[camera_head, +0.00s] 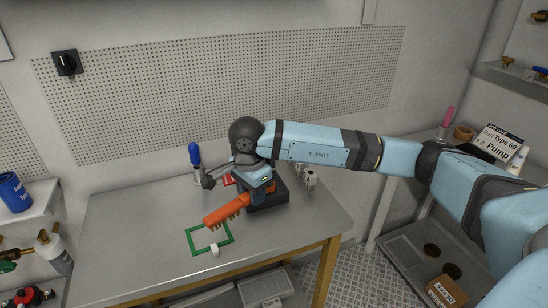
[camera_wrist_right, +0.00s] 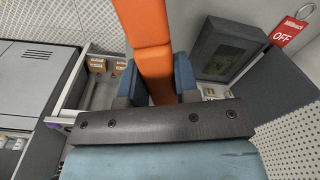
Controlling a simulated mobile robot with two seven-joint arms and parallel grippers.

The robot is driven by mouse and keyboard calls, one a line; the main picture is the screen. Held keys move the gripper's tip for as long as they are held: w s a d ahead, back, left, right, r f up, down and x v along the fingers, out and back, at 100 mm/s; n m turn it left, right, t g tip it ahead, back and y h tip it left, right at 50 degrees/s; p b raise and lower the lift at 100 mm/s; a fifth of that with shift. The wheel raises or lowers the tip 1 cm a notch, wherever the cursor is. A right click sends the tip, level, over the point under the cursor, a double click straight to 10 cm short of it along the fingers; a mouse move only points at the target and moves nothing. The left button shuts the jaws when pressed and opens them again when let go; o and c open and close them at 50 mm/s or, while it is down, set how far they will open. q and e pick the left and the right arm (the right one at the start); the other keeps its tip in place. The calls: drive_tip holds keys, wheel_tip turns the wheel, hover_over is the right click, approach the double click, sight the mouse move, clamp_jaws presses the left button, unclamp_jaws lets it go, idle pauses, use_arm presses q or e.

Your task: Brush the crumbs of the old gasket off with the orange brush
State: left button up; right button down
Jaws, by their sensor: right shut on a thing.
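My right gripper (camera_head: 262,188) is shut on the orange brush (camera_head: 228,210) and holds it above the workbench. The brush tilts down to the left, with bristles under its front part. In the right wrist view the orange brush (camera_wrist_right: 150,45) runs between the two blue-grey fingers of the gripper (camera_wrist_right: 156,85). A dark box-shaped unit (camera_head: 268,203) sits on the bench, partly hidden by my gripper. The right wrist view shows a dark recessed panel (camera_wrist_right: 233,48) to the right of the brush. I cannot make out gasket crumbs. My left gripper is not in view.
A green square outline (camera_head: 190,241) marks the bench, with a small white object (camera_head: 214,249) at its front edge. A blue-handled tool (camera_head: 195,155) stands behind. A red OFF tag (camera_wrist_right: 290,35) hangs near the panel. The bench's left part is clear.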

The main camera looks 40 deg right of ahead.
drive_tip(key=w+d+m+p, duration=0.1)
drive_tip(key=d+m+p, duration=0.3)
drive_tip(key=m, duration=0.7)
drive_tip(key=w+d+m+g+p, duration=0.1)
drive_tip(key=d+m+p, duration=0.3)
drive_tip(key=m, duration=0.7)
drive_tip(key=shift+w+y+p, duration=0.3)
drive_tip(key=shift+w+p, duration=0.45)
drive_tip(key=shift+p, duration=0.15)
drive_tip(key=shift+d, duration=0.1)
wheel_tip(320, 180, down, 6)
drive_tip(key=b, duration=0.4)
drive_tip(key=shift+f, duration=0.2)
